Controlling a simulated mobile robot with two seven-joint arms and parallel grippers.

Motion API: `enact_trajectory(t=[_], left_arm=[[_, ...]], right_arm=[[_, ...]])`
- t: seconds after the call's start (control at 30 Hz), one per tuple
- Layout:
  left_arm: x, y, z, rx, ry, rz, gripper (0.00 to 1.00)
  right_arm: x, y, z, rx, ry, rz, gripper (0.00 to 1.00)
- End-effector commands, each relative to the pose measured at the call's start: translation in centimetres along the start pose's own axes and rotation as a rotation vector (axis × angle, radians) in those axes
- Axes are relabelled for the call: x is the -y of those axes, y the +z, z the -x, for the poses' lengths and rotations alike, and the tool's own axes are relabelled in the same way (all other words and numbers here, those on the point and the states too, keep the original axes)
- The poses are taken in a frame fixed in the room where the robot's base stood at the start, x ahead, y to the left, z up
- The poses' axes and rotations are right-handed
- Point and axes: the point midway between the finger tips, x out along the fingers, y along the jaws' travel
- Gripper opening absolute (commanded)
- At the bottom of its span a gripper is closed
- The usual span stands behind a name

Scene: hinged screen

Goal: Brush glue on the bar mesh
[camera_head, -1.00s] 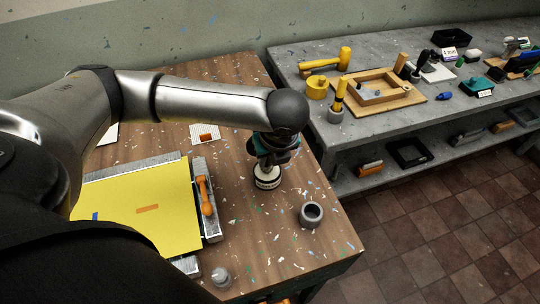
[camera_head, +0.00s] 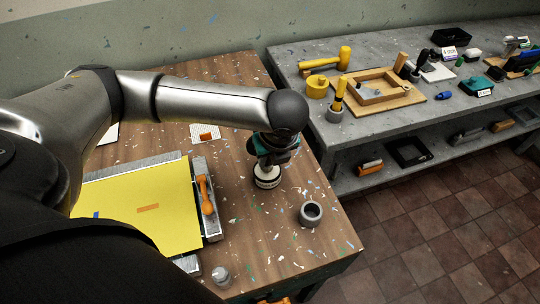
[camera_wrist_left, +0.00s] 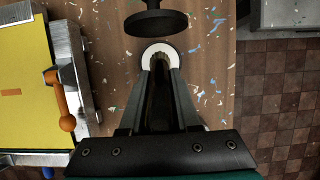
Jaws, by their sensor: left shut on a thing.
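The yellow screen (camera_head: 165,225) lies in a grey frame on the wooden table. An orange bar-shaped patch (camera_head: 147,208) shows near its middle; part of it shows at the left edge of the left wrist view (camera_wrist_left: 10,92). My left gripper (camera_head: 267,163) points down over a small round white-rimmed pot (camera_head: 266,183) right of the screen. In the left wrist view its fingers (camera_wrist_left: 160,72) close on something dark, probably a brush handle, in line with the pot's white ring (camera_wrist_left: 149,50). The bristles are hidden. My right gripper is not seen.
An orange handle (camera_head: 205,195) stands on the screen's right side. A grey ring-shaped cup (camera_head: 311,213) and a small clear knob (camera_head: 221,277) are near the front. A dark disc (camera_wrist_left: 155,22) hangs close in the left wrist view. A grey bench (camera_head: 300,70) with tools stands behind right.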

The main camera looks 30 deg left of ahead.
Motion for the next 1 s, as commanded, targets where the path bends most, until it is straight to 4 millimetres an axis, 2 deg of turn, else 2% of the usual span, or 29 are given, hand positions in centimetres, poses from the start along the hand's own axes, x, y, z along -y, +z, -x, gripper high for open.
enact_trajectory(t=[1.0], left_arm=[[-0.07,-0.1,-0.13,-0.002,0.002,-0.001,0.0]], right_arm=[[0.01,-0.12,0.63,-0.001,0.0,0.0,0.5]])
